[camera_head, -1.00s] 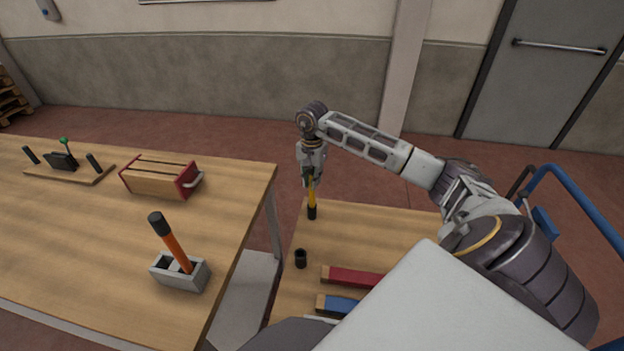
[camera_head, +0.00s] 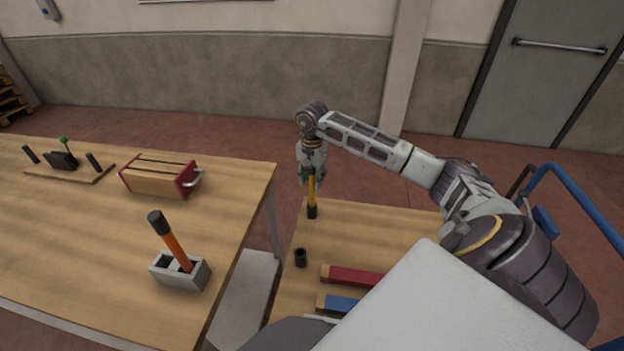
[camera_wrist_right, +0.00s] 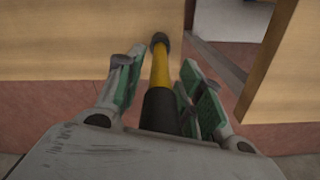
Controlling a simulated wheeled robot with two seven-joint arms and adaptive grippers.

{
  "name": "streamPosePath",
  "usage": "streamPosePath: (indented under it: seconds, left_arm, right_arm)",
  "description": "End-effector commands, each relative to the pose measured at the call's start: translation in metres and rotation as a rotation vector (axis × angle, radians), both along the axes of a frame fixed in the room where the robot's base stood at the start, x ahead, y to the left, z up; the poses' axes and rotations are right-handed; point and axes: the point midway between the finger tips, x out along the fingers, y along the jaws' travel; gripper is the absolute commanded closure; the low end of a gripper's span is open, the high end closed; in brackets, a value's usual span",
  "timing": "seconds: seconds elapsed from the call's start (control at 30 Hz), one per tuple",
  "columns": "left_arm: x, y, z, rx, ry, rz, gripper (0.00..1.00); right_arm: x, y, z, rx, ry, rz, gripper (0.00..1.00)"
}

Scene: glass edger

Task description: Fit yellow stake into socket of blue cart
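The yellow stake (camera_head: 312,190) stands about upright at the far left corner of the blue cart's wooden top (camera_head: 375,228). Its lower end is in a black socket (camera_head: 312,212); I cannot tell how deep. My right gripper (camera_head: 312,174) is around the stake's upper part. In the right wrist view, the right gripper's (camera_wrist_right: 163,85) green-padded fingers are apart, with gaps on both sides of the yellow stake (camera_wrist_right: 160,70) and its black grip (camera_wrist_right: 160,110). A second black socket (camera_head: 300,258) nearer on the cart looks empty. My left gripper is not in view.
A wooden table (camera_head: 70,235) at left bears a grey block (camera_head: 180,275) with an orange, black-capped stake (camera_head: 173,245), and a red-ended wooden box (camera_head: 160,178). Red (camera_head: 355,276) and blue (camera_head: 338,304) bars lie on the cart. A gap separates table and cart.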

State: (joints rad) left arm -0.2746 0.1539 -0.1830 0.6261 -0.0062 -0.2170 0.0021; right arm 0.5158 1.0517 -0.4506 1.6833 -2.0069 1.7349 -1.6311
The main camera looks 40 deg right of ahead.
Motion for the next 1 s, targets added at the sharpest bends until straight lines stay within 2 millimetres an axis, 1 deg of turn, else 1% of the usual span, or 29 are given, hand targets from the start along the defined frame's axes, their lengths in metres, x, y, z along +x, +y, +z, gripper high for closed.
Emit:
streamPosePath:
  seconds: [0.17,0.27,0.63,0.83,1.0]
  left_arm:
    - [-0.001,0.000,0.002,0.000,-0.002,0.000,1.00]
    - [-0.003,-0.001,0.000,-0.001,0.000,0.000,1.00]
    - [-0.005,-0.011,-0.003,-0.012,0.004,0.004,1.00]
    - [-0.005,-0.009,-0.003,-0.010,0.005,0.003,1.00]
    - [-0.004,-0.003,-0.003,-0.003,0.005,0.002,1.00]
  right_arm:
    - [0.000,0.000,0.004,0.000,-0.001,0.000,0.63]
    - [0.001,0.000,0.011,0.000,-0.002,0.000,0.63]
    - [0.001,0.000,0.052,-0.001,-0.003,0.000,0.63]
    - [0.001,0.000,0.074,-0.001,-0.003,-0.001,0.63]
    - [0.001,0.000,0.092,0.000,-0.002,0.000,0.63]
